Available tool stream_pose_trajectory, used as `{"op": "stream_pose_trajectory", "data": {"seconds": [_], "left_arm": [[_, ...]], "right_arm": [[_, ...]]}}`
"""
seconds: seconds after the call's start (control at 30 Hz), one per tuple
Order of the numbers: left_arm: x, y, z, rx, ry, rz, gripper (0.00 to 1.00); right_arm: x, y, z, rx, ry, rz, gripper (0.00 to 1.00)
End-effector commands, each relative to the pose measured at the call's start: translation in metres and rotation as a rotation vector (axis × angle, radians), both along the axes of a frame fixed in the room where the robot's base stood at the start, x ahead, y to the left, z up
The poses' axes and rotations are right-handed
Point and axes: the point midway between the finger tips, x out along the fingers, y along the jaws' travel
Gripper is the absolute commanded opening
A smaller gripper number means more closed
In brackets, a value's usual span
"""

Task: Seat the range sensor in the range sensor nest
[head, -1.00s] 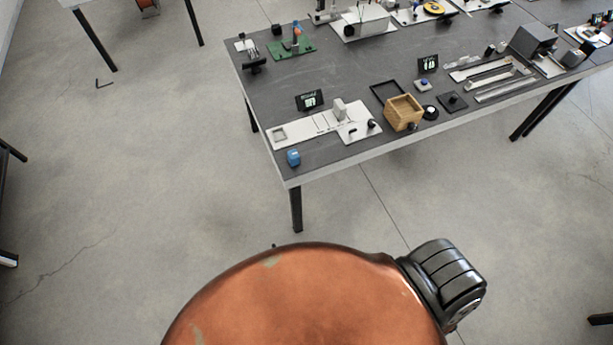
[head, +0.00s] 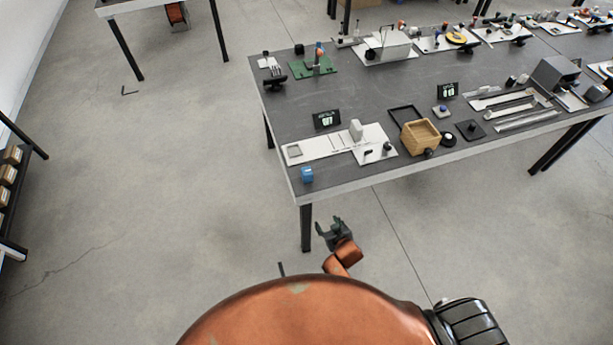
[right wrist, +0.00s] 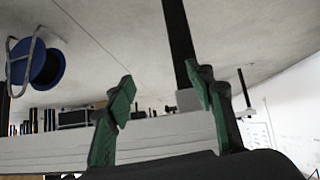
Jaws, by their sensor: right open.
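A small blue block (head: 307,174), which may be the range sensor, sits at the table's near left corner. Right behind it lies a white plate (head: 318,147) with a square-framed recess (head: 293,151) at its left end. This recess may be the nest; the view is too small to be sure. My right gripper (head: 332,232) is in front of the table's near edge, apart from everything. It is open and empty. The right wrist view shows its two green fingers (right wrist: 160,95) spread apart with the table edge beyond. My left gripper is not in view.
The dark table (head: 290,105) has a pale edge and a black leg (head: 306,228) near my right gripper. A small display (head: 326,119) stands behind the white plate. A wooden box (head: 420,136) stands to its right.

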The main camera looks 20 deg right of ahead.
Motion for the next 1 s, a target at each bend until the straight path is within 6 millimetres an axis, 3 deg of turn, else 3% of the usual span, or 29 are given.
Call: {"op": "stream_pose_trajectory", "data": {"seconds": [0.03, 0.1, 0.2, 0.3, 0.47, 0.8, 1.0], "left_arm": [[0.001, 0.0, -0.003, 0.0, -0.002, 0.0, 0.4], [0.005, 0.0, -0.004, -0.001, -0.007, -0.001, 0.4], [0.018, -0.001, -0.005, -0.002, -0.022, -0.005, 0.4], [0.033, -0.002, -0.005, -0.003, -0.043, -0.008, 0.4], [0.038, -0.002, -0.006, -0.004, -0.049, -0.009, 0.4], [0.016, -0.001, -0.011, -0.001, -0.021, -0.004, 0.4], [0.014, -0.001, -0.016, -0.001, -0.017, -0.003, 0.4]], "right_arm": [[0.023, 0.006, 0.042, 0.011, -0.069, -0.012, 0.49], [0.043, 0.01, 0.09, 0.025, -0.142, -0.029, 0.49], [0.062, 0.017, 0.139, 0.042, -0.222, -0.043, 0.49], [0.079, 0.031, 0.165, 0.058, -0.283, -0.03, 0.49], [0.097, 0.043, 0.176, 0.07, -0.327, -0.014, 0.49], [0.134, 0.041, 0.165, 0.069, -0.329, -0.012, 0.49], [0.16, 0.041, 0.154, 0.069, -0.327, -0.012, 0.49]]}}
